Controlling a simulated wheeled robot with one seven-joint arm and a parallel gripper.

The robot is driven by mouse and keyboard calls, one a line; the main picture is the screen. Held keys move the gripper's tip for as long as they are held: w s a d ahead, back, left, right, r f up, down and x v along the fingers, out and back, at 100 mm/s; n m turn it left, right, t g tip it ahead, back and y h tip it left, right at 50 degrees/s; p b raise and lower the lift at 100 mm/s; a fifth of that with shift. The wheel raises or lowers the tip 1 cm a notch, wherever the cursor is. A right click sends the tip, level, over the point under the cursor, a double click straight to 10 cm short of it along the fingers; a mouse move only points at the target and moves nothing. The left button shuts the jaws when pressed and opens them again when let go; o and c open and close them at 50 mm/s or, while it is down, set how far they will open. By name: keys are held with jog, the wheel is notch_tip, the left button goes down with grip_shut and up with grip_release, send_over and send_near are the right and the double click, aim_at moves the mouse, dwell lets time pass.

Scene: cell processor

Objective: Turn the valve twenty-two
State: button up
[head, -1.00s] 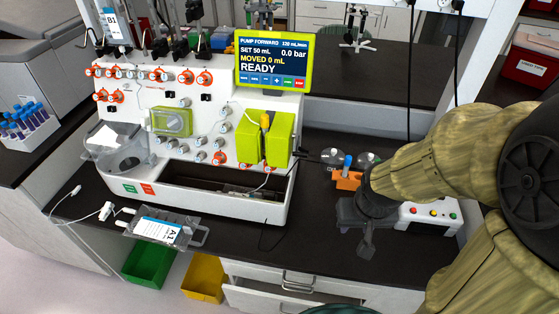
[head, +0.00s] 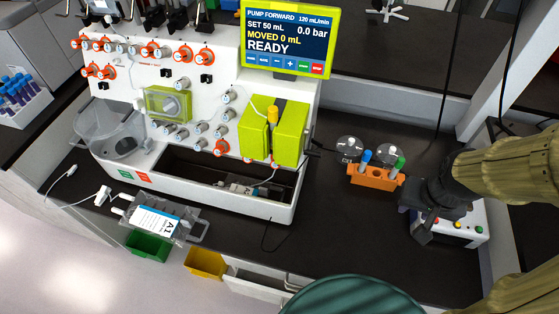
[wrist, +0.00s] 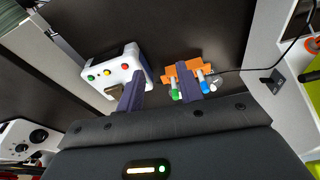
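The white cell processor (head: 235,177) stands at the left and centre of the bench in the head view. Its front panel carries several round valve knobs, some with orange rings, such as one at the upper row (head: 204,55) and one low beside the green pump (head: 221,147). The number labels are too small to read, so I cannot tell which knob is valve twenty-two. My gripper (head: 425,228) is at the right, well away from the panel, over the white button box. In the wrist view my gripper (wrist: 160,88) has its two fingers apart with nothing between them.
An orange tube rack (head: 375,178) with blue- and green-capped tubes stands between the processor and my gripper. The white button box (head: 465,225) is below my gripper. A screen (head: 287,40) reads READY. A labelled bag (head: 155,222) lies on the bench front.

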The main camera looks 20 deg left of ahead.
jog(key=shift+o, duration=1.1)
jog(key=shift+s+a, duration=0.1)
jog(key=shift+s, duration=0.2)
jog(key=w+a+f+t+y+p, duration=0.1)
jog(key=a+f+p, duration=0.2)
jog(key=a, duration=0.9)
jog(key=w+a+f+t+p, duration=0.2)
jog(key=a+p, duration=0.1)
jog(key=a, duration=0.9)
jog(key=s+a+n+t+p, duration=0.1)
jog(key=s+a+t+p, duration=0.4)
jog(key=s+a+t, duration=0.3)
jog(key=s+a, duration=0.1)
jog(key=s, duration=0.3)
jog(key=shift+a+r, duration=0.15)
jog(key=shift+r, duration=0.15)
jog(key=shift+w, duration=0.1)
jog(key=p+x, duration=0.5)
jog(key=x, duration=1.2)
jog(key=shift+a+f, duration=0.2)
jog(key=shift+a, duration=0.05)
